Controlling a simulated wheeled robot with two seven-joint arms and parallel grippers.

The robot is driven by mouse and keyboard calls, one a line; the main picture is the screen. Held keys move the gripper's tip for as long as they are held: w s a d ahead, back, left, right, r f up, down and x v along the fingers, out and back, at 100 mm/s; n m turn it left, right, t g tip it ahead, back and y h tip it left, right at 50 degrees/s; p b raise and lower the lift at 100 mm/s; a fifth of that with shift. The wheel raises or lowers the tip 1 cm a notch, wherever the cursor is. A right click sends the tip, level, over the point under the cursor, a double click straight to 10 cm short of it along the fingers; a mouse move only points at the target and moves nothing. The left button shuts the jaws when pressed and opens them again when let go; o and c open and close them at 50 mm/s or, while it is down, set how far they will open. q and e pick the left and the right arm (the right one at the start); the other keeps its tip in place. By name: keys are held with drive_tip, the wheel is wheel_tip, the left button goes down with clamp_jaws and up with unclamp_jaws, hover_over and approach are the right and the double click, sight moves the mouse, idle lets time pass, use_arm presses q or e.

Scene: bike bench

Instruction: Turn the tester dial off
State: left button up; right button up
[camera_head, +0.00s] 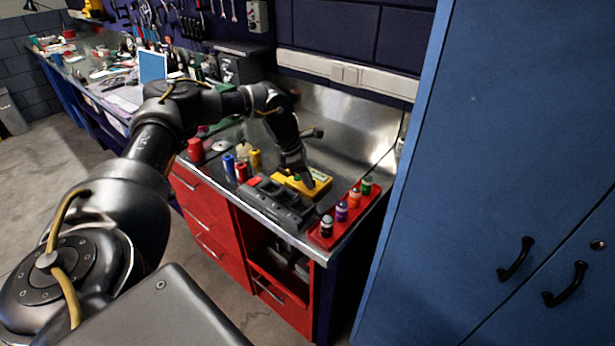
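The yellow tester (319,178) lies on the metal bench top, behind a dark tray. My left arm reaches in from the left, and my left gripper (302,180) points down at the tester, over its middle. The fingertips are at or just above the tester's face; I cannot tell whether they touch it. The gripper hides part of the face, and the dial and its setting cannot be made out. The fingers are too small and dark to tell whether they are open or shut. My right gripper is not in view.
A dark tray (277,206) sits in front of the tester. A red rack (325,241) of several small bottles stands to its right. Coloured spools and cans, including a red one (196,150), stand to the left. A blue cabinet (480,150) fills the right side.

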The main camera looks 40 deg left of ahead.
use_arm(q)
drive_tip(key=c, duration=0.7)
drive_tip(key=shift+r, duration=0.1)
drive_tip(key=shift+d+n+p, duration=0.1)
drive_tip(key=shift+n+p, duration=0.3)
drive_tip(key=shift+n, duration=0.4)
drive_tip(key=n, duration=0.1)
drive_tip(key=n+t+y+p, duration=0.1)
drive_tip(key=n, duration=0.1)
drive_tip(key=n+y+p, duration=0.1)
drive_tip(key=n, duration=0.1)
drive_tip(key=shift+s+d+t, duration=0.2)
drive_tip(key=shift+d+t, duration=0.05)
drive_tip(key=shift+t, duration=0.05)
drive_tip(key=n+p, duration=0.1)
drive_tip(key=n, duration=0.1)
drive_tip(key=n+y, duration=0.1)
drive_tip(key=shift+d+r+n+p, duration=0.1)
drive_tip(key=shift+d+n+p, duration=0.1)
drive_tip(key=shift+n+p, duration=0.2)
drive_tip(key=shift+n+y, duration=0.4)
drive_tip(key=shift+n, duration=0.2)
drive_tip(key=shift+p, duration=0.35)
